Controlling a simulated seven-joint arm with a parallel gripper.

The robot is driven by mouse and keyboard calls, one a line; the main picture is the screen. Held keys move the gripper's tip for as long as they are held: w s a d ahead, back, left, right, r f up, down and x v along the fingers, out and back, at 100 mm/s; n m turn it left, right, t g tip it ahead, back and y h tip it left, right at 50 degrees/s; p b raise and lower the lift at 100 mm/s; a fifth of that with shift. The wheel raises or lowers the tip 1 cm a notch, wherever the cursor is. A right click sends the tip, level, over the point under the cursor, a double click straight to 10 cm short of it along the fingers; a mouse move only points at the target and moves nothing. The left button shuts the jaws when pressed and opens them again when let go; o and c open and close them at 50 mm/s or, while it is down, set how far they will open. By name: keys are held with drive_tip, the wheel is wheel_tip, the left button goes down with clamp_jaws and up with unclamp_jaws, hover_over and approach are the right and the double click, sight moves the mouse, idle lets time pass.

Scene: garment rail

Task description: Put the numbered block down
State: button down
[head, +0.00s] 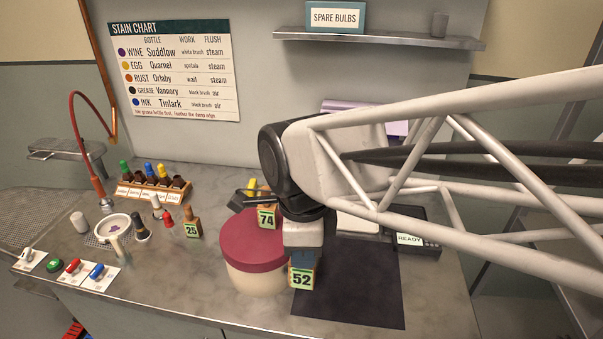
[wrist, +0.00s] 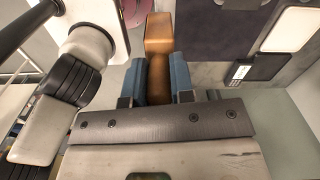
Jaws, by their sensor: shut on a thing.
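My gripper (head: 302,262) points down and is shut on a wooden block with a green tag reading 52 (head: 301,279). The block is in front of the tin's right side, at the left edge of the dark mat (head: 365,295); I cannot tell whether its base touches anything. In the wrist view, the blue fingers (wrist: 158,85) grip the narrow neck of the wooden block (wrist: 158,35). Block 74 (head: 267,218) is at the red-lidded tin (head: 253,265), on its lid as it appears, partly hidden by my arm. Block 25 (head: 192,230) stands on the counter left of the tin.
A wooden rack (head: 150,188) of several bottles stands at the back left. A white bowl (head: 113,228), loose bottles and a switch panel (head: 72,272) are at left. A dark device reading READY (head: 410,240) is at right. Most of the dark mat is bare.

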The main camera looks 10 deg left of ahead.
drive_tip(key=w+a+f, duration=0.1)
drive_tip(key=w+a, duration=0.8)
drive_tip(key=w, duration=0.4)
drive_tip(key=shift+a+f, duration=0.15)
drive_tip(key=shift+f, duration=0.1)
drive_tip(key=shift+s, duration=0.1)
drive_tip(key=shift+f, duration=1.75)
drive_tip(key=shift+f, duration=0.1)
drive_tip(key=c, duration=1)
unclamp_jaws()
wheel_tip(320, 180, up, 12)
drive_tip(key=shift+r, duration=0.15)
